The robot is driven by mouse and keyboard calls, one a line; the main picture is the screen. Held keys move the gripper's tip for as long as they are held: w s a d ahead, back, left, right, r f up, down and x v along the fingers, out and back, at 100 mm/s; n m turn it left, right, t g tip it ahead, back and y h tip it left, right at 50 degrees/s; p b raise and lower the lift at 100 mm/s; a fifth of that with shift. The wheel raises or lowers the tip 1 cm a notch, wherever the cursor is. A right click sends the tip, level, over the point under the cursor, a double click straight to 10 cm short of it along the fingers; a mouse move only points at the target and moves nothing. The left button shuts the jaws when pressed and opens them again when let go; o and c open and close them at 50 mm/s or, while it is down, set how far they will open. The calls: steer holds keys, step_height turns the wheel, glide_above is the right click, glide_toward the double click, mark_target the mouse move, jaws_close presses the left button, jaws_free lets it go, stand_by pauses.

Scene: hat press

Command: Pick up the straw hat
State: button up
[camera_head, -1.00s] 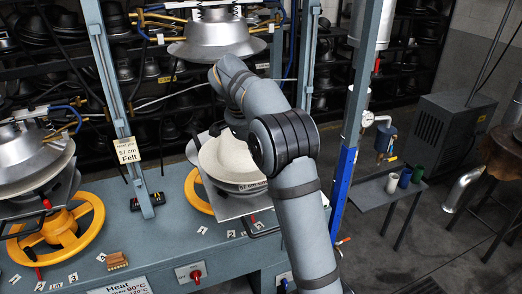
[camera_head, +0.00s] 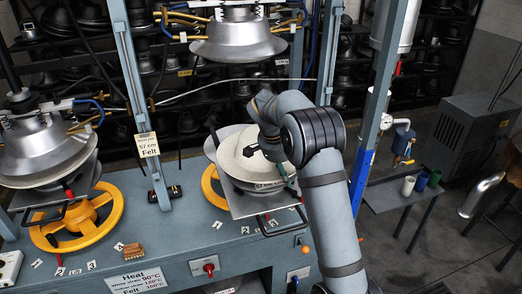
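The pale cream straw hat (camera_head: 234,158) sits on the lower part of the right-hand press, brim spread out, under the raised metal dome. My arm comes in from the lower right and covers the hat's right side. The end of my arm, with my gripper (camera_head: 281,169), is over or at the hat's right part. My fingers are mostly hidden by my own arm, and I cannot tell whether they touch the hat. A dark patch on the hat may be shadow or part of my gripper.
The silver upper dome (camera_head: 228,40) hangs above the hat. A steel post (camera_head: 140,95) and a blue-grey post (camera_head: 378,100) flank the press. A second press (camera_head: 45,150) with a yellow wheel (camera_head: 85,225) stands left. A small shelf with cups (camera_head: 408,186) is at right.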

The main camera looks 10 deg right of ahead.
steer(key=shift+c, duration=1.3)
jaws_close()
